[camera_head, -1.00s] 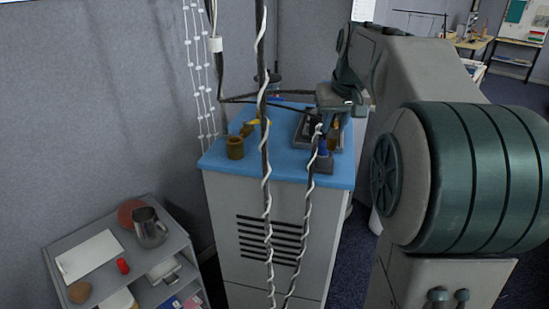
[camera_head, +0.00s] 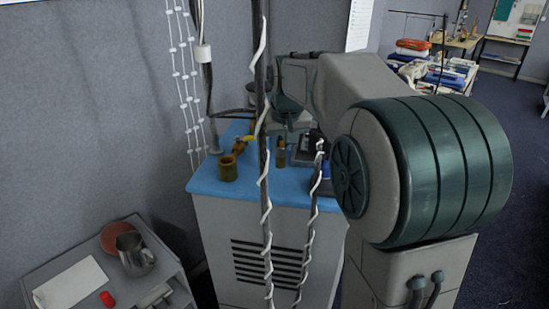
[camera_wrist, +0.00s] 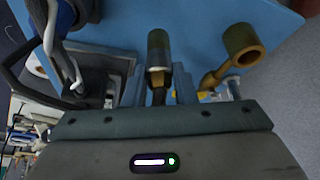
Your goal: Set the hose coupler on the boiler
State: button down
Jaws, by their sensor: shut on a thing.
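The boiler appears to be the grey cabinet with a blue top (camera_head: 208,187) and a slotted front. The coupler also shows below my wrist in the head view (camera_head: 281,152), over the blue top. I cannot tell whether it touches that top. A brass cup-like fitting with a side arm (camera_head: 228,168) stands to its left on the blue top. In the wrist view this fitting (camera_wrist: 240,45) is right of the coupler. My wrist partly hides the fingers in the head view.
A dark tray-like part (camera_wrist: 105,55) with a blue-and-black item lies beside the coupler. Dark poles wrapped in white cord (camera_head: 265,180) cross before the cabinet. A low shelf with a metal jug (camera_head: 134,252) stands at lower left. Bare blue top shows around the fitting.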

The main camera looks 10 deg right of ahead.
jog(key=shift+w+a+f, duration=0.1)
jog(key=shift+a+f, duration=0.15)
jog(key=shift+f, duration=0.55)
jog(key=shift+w+a+f, duration=0.1)
jog(key=shift+a+f, duration=0.1)
jog(key=shift+f, duration=0.65)
jog(key=shift+w+a+f, duration=0.1)
jog(key=shift+a+f, duration=0.15)
jog(key=shift+f, duration=0.55)
jog(key=shift+f, duration=0.15)
jog(key=c, duration=1.2)
grip_release()
jog(key=shift+s, duration=0.1)
